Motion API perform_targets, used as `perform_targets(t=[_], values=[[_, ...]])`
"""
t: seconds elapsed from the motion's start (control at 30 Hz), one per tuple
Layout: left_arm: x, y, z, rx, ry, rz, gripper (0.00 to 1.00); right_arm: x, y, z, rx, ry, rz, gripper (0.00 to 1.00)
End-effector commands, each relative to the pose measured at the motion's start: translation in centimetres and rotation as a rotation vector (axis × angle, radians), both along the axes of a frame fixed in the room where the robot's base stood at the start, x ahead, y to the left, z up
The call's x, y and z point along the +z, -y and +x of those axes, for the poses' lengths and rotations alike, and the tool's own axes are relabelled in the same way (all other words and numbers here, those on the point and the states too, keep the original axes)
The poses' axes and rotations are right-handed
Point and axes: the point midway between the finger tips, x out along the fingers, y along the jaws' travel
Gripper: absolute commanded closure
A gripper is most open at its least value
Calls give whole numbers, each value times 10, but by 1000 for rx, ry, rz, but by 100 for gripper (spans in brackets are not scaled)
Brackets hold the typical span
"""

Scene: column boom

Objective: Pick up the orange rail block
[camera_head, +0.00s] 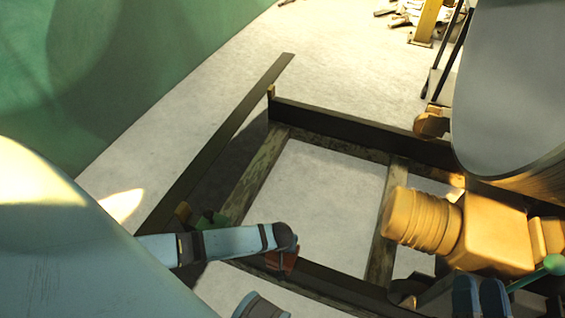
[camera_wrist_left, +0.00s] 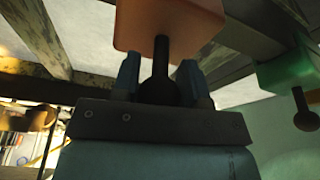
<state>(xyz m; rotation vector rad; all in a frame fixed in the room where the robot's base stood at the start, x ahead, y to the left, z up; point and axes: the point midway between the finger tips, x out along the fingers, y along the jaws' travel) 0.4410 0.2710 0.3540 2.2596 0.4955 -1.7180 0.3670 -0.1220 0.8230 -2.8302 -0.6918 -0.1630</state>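The orange rail block (camera_head: 283,261) hangs by the dark frame in the head view, partly hidden by the end of my left arm. In the left wrist view the orange rail block (camera_wrist_left: 170,22) fills the top middle, with a dark stem and round knob pointing down from it. The fingers of my left gripper (camera_wrist_left: 160,80) stand on either side of this knob. I cannot tell whether they press on it. My right gripper (camera_head: 481,297) shows two dark blue fingers at the bottom right of the head view, well away from the block; its grip is unclear.
A green block (camera_head: 208,219) sits close to the orange one; a green block with its own knob (camera_wrist_left: 285,72) shows in the wrist view. A large yellow machine part (camera_head: 485,235) stands at right. Dark beams (camera_head: 345,122) surround a pale floor (camera_head: 320,195).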

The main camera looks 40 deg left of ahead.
Motion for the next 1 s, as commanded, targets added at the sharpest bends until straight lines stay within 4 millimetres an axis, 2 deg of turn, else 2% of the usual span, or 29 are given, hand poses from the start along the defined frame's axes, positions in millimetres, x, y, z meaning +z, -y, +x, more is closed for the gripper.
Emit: perform_targets(t=[0.03, 0.07, 0.47, 0.63, 0.77, 0.83, 1.0], values=[[0, 0, 0, 0, 0, 0, 96, 0, 0, 0, 0, 0, 0, 62], [0, 0, 0, 0, 0, 0, 100, 0, 0, 0, 0, 0, 0, 62], [2, 0, 1, -1, 3, -1, 100, 1, 0, 0, -1, -1, -1, 62], [12, 0, 1, -1, 3, -1, 100, 1, 1, 1, -3, -15, -15, 62], [27, 0, 1, 0, 4, -2, 100, -6, 3, 2, -11, -58, -45, 62], [39, 0, 1, 0, 3, -1, 100, -27, 9, 2, -31, -131, -79, 62], [79, 0, 1, 0, 5, -2, 100, -52, 20, -1, -56, -254, -158, 62]])
